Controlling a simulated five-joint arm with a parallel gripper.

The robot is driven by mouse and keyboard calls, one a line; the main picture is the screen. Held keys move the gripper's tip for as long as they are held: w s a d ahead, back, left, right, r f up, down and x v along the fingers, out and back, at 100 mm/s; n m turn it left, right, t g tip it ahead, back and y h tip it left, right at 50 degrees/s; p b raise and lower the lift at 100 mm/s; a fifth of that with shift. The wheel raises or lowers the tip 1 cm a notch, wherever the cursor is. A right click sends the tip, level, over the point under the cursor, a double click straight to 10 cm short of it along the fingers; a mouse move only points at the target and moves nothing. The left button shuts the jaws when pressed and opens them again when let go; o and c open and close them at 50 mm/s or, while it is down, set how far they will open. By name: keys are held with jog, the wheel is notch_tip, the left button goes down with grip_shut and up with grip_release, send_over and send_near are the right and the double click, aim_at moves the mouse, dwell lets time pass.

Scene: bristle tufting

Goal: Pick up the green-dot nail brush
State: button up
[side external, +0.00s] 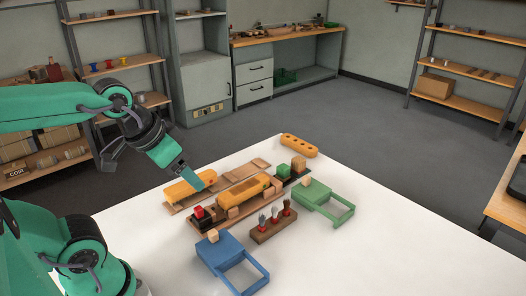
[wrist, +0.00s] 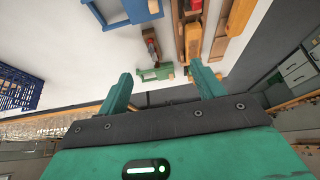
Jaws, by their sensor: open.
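My gripper (side external: 200,182) is over the left part of the white table, its tip at or just above the left orange brush body (side external: 184,188); I cannot tell whether they touch. In the wrist view my gripper (wrist: 162,85) has its two green fingers spread, with nothing held between them. A second orange brush body (side external: 243,187) lies mid-table, and a third with dark holes (side external: 299,145) lies at the back. I cannot make out a green dot on any of them, so I cannot tell which is the green-dot nail brush.
A blue frame (side external: 217,250) is at the front and a green frame (side external: 311,193) at the right. A brown block (side external: 266,232) holds upright tufts. Small red, green and wooden blocks stand around the middle brush. The table's right front is clear.

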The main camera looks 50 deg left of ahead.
jog(key=shift+w, duration=0.15)
jog(key=g, duration=0.5)
send_over(245, 187)
jog(key=f, duration=1.3)
jog(key=shift+s+d+f, duration=0.1)
jog(key=shift+s+f, duration=0.2)
jog(key=shift+w+f+g, duration=0.25)
jog(key=shift+f+g, duration=0.05)
jog(key=shift+f, duration=1.4)
jog(key=shift+w+a+f, duration=0.1)
jog(key=shift+f, duration=1.2)
jog(key=shift+a+f, duration=0.1)
jog(key=shift+f, duration=1.2)
